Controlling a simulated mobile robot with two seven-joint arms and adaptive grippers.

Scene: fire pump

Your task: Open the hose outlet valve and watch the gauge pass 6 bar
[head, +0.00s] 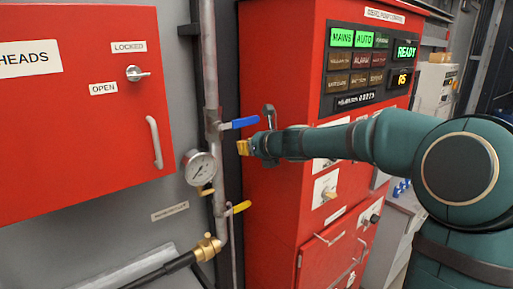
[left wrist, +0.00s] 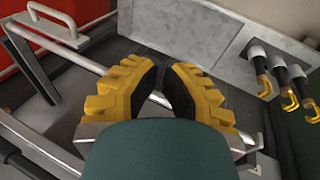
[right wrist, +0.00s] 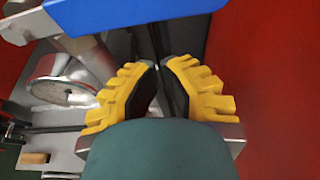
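The pressure gauge (head: 200,169) with a white dial hangs beside the vertical pipe; its needle is too small to read. A blue lever (head: 240,123) sticks out right from the pipe above it, across the pipe. A yellow lever (head: 240,207) sits lower on the pipe, and a brass hose fitting (head: 207,247) below it. I cannot tell which lever is the hose outlet valve. My right gripper (head: 243,147) is just below the blue lever, fingertips together, empty. The right wrist view shows the blue lever (right wrist: 130,14) past its fingertips. My left gripper (left wrist: 160,68) is empty, fingertips together.
A red cabinet (head: 80,175) with a handle is at left. The red pump controller (head: 270,90), with lit MAINS, AUTO and READY panels, stands right behind my right arm. The left wrist view shows several yellow hooks (left wrist: 290,100) and a slanting rail (left wrist: 60,50).

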